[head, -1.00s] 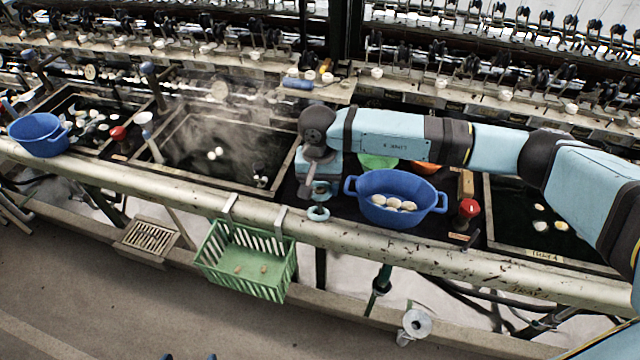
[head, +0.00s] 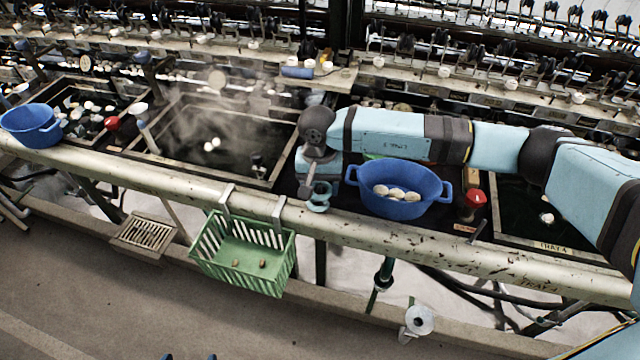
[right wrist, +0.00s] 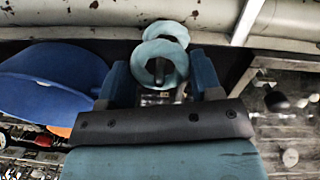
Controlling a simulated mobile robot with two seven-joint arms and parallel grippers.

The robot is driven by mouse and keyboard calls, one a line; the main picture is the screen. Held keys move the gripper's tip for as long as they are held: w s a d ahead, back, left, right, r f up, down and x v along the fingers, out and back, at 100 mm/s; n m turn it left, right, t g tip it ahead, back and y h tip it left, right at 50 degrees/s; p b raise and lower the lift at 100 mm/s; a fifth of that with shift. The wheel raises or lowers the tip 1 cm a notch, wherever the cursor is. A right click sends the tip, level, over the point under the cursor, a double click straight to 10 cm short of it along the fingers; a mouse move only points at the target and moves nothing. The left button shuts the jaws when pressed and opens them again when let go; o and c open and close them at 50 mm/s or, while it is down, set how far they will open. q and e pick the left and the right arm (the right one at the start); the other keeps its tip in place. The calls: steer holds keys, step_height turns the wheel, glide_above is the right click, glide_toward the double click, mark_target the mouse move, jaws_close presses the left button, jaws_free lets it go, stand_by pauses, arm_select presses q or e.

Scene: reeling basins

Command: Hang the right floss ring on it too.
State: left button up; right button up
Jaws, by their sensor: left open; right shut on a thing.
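My right gripper (head: 321,190) points down above the front rail, left of the blue basin. In the right wrist view it (right wrist: 160,78) is shut on a pale teal floss ring (right wrist: 160,63) between its blue fingers. A second, similar ring (right wrist: 165,31) shows just beyond it; the two overlap in this view and I cannot tell if they touch. In the head view the rings are small, with one (head: 318,208) at the rail's edge below the gripper. What supports the second ring is hidden. My left gripper (head: 189,357) is open and empty; only its fingertips show at the bottom edge.
The blue basin (head: 407,207) with pale cocoons stands close right of my right gripper, beside a red-topped knob (head: 474,199). A green basket (head: 242,266) hangs from the rail (head: 370,228). Another blue basin (head: 32,130) is at far left. Steam rises over the middle basin.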

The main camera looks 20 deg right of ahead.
steer(key=o, duration=0.8)
steer(key=shift+w+r, duration=0.1)
steer(key=shift+r, duration=0.2)
arm_select(q)
steer(key=shift+w+d+f+b, duration=0.15)
steer(key=shift+f+b, duration=0.05)
steer(key=shift+b, duration=0.4)
arm_select(e)
steer(key=r, duration=1.3)
steer(key=shift+w+r, duration=0.1)
steer(key=shift+w, duration=0.3)
